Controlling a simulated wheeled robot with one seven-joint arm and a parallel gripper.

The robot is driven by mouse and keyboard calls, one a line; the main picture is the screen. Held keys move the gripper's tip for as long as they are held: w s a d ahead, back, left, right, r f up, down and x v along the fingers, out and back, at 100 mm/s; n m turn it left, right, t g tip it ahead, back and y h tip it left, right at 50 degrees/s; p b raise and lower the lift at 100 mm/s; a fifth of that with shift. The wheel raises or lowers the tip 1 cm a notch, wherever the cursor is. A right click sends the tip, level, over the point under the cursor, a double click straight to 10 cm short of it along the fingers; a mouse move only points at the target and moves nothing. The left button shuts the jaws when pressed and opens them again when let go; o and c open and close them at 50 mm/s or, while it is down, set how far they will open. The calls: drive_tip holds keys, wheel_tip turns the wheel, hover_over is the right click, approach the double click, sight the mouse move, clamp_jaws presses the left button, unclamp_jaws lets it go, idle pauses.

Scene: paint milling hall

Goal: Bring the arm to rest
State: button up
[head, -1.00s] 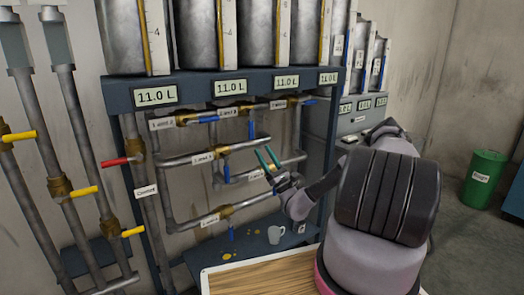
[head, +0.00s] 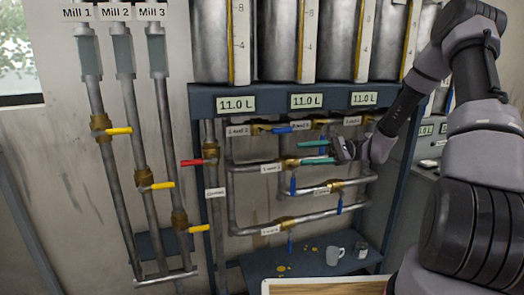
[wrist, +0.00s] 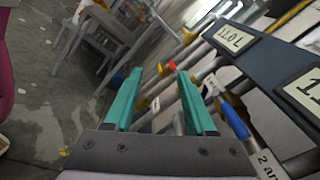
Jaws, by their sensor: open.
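My gripper (head: 318,152) is open and empty, its two teal fingers pointing left in front of the pipe rack in the head view. In the wrist view the teal fingers (wrist: 157,100) stand apart with nothing between them. My arm reaches in from the right of the head view. Beyond the fingers, the wrist view shows a red valve handle (wrist: 172,66) and, to the right, a blue valve handle (wrist: 236,121). Whether the fingers touch any pipe cannot be told.
Pipes with blue-handled valves (head: 292,186) run close around the gripper. A red-handled valve (head: 192,162) and yellow-handled mill valves (head: 163,185) are to the left. A mug (head: 334,255) stands on the low shelf (head: 255,270). A wooden top (head: 325,286) is at the front.

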drive_tip(key=s+d+r+n+t+h, duration=0.2)
drive_tip(key=s+d+r+t+h, duration=0.3)
drive_tip(key=s+r+h, duration=0.2)
drive_tip(key=s+d+r+n+t+h, duration=0.2)
drive_tip(key=s+d+r+t+h, duration=0.3)
drive_tip(key=s+r+h, duration=0.3)
wheel_tip(320, 180, up, 4)
drive_tip(key=s+d, duration=0.1)
drive_tip(key=s, duration=0.2)
drive_tip(key=shift+r+h, duration=0.15)
drive_tip(key=shift+h, duration=0.15)
